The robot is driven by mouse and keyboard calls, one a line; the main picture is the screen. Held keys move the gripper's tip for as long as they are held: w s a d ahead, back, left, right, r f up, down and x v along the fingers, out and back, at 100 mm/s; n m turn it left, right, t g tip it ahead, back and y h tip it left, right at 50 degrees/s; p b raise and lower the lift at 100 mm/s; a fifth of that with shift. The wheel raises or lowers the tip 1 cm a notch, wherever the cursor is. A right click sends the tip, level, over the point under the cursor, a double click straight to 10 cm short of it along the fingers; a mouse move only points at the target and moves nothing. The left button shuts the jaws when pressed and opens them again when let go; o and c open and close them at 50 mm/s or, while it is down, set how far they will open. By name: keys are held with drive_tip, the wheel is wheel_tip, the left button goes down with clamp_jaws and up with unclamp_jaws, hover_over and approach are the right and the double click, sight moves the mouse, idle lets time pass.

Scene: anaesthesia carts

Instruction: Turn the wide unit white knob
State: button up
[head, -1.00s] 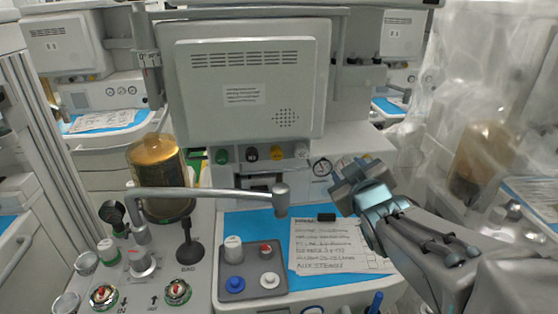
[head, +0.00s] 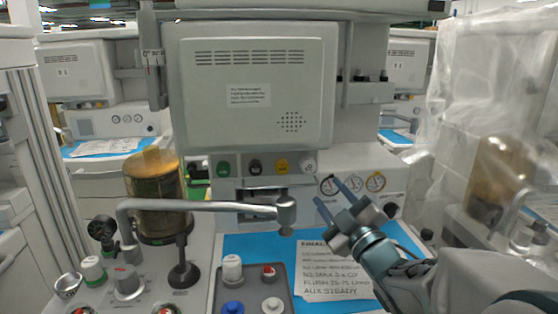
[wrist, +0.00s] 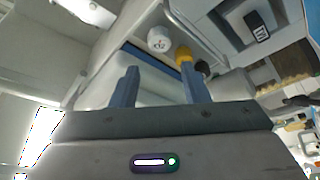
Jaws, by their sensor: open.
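The wide grey unit (head: 233,190) carries a row of green, black, yellow and white knobs below its large panel. The white knob (head: 309,162) is at the right end of the row. It also shows in the wrist view (wrist: 159,39), beside the yellow one and beyond my fingertips. My gripper (head: 326,190) is open and empty, below and right of the white knob, with its fingers pointing up and left. In the wrist view my gripper (wrist: 158,78) has its two fingers apart, with nothing between them touching either.
Round gauges (head: 351,183) sit right of the knobs. A metal swing arm (head: 205,206) crosses in front at left. A grey tray (head: 252,289) with several knobs and a written sheet (head: 325,272) lie below. Plastic sheeting (head: 480,70) hangs at right.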

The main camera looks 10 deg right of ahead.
sight(308, 168)
drive_tip(key=x, duration=1)
drive_tip(key=shift+w+r, duration=0.15)
drive_tip(key=shift+w, duration=0.2)
drive_tip(key=c, duration=0.7)
